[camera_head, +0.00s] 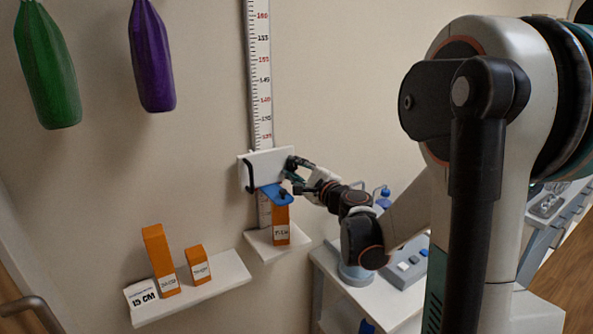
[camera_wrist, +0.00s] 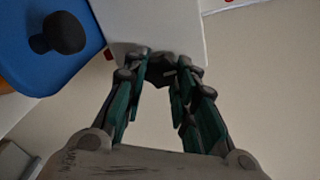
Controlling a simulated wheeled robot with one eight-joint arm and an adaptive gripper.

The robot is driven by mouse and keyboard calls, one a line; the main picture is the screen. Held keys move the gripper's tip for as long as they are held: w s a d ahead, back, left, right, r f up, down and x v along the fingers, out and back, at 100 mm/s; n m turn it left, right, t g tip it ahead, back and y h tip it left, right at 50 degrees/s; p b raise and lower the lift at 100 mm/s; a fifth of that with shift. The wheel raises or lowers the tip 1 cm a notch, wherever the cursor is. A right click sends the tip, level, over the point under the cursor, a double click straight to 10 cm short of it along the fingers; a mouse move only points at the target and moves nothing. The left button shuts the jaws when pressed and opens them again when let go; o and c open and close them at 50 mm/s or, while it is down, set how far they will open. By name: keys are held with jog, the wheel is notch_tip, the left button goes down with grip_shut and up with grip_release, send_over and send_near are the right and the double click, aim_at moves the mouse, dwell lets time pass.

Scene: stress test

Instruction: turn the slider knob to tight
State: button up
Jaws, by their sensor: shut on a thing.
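The white slider block (camera_head: 268,168) sits on the wall-mounted height scale (camera_head: 260,80). A blue plate (camera_head: 276,194) with a small black knob (camera_head: 283,194) projects below it; both show at upper left in the wrist view, the plate (camera_wrist: 28,62) and its knob (camera_wrist: 60,34). My gripper (camera_head: 291,172) is at the block's right end. In the wrist view, my gripper's fingers (camera_wrist: 161,68) close around a dark slider knob (camera_wrist: 160,66) at the white block's edge. The fingers hide much of that knob, and its tight marking cannot be read.
An orange block (camera_head: 281,222) stands on a small shelf (camera_head: 268,248) under the blue plate. A lower shelf (camera_head: 205,291) holds two more orange blocks and a 15 CM card (camera_head: 141,293). A white table (camera_head: 375,297) stands at lower right.

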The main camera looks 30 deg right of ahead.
jog(key=shift+m, duration=0.3)
jog(key=o, duration=1.1)
jog(key=shift+c, duration=0.2)
jog(key=shift+s, duration=0.1)
jog(key=s, duration=1.1)
jog(key=shift+s+d, duration=0.25)
jog(key=shift+s, duration=0.15)
jog(key=shift+a, duration=0.1)
